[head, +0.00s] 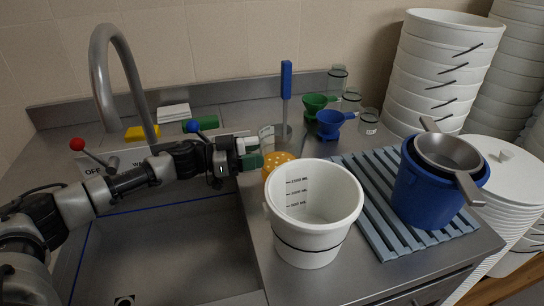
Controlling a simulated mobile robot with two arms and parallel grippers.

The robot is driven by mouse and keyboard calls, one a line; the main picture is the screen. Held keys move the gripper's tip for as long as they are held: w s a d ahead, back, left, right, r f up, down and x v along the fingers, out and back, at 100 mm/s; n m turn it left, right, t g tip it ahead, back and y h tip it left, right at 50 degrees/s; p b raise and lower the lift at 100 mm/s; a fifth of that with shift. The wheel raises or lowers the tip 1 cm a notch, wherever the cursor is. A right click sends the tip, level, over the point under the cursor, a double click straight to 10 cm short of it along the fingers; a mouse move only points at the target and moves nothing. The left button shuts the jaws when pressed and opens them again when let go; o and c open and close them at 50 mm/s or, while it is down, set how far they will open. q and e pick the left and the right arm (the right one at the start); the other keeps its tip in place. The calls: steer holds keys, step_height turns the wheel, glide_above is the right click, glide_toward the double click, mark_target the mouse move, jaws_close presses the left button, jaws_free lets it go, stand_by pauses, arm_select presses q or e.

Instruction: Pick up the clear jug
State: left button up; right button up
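My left gripper (252,152) reaches in from the left over the sink's right edge. Its pale and green fingers are beside a small, pale, see-through piece (266,137), which may be part of the clear jug; its outline is partly hidden and I cannot tell whether the fingers touch it. A large white bucket (310,235) with volume marks inside and a dark wire handle stands in front, to the right of the gripper. Clear glass jars (368,121) stand at the back right. My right gripper is out of view.
A yellow perforated item (278,162) sits behind the bucket. A blue-handled tool (286,80) stands upright behind. Green (314,103) and blue (330,122) funnels stand further back. A blue bucket (420,195) with a metal pan is on the slatted rack (366,205). The sink (170,250) lies left.

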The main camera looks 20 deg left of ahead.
arm_select(q)
jaws_close()
steer(key=shift+r, duration=0.1)
